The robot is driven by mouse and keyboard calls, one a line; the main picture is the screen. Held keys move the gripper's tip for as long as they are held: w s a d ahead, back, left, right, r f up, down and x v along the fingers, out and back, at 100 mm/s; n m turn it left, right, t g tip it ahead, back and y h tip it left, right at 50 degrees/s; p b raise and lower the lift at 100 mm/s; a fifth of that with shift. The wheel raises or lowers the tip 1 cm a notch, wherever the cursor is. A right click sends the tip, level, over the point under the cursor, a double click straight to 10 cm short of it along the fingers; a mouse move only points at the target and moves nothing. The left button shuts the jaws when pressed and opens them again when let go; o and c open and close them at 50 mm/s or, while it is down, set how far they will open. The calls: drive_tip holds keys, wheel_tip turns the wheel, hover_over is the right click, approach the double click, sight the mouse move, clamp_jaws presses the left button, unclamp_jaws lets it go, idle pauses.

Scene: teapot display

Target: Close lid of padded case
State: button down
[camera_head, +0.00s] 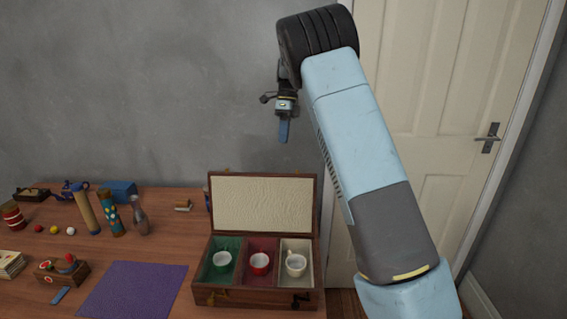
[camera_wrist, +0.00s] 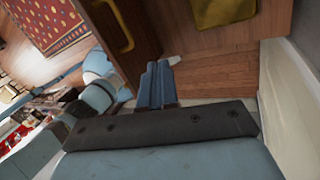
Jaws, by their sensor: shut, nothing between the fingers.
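The padded case (camera_head: 255,297) stands open on the right end of the table. Its lid (camera_head: 262,204) is raised roughly upright at the back, its cream padded inside facing the camera.
A purple mat (camera_head: 135,291) lies left of the case. The grey wall is close behind the table, and a door (camera_head: 450,110) is at right.

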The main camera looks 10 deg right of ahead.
drive_tip(key=s+a+f, duration=0.3)
drive_tip(key=s+f, duration=0.4)
drive_tip(key=f, duration=0.2)
drive_tip(key=shift+s, duration=0.1)
idle(0.3)
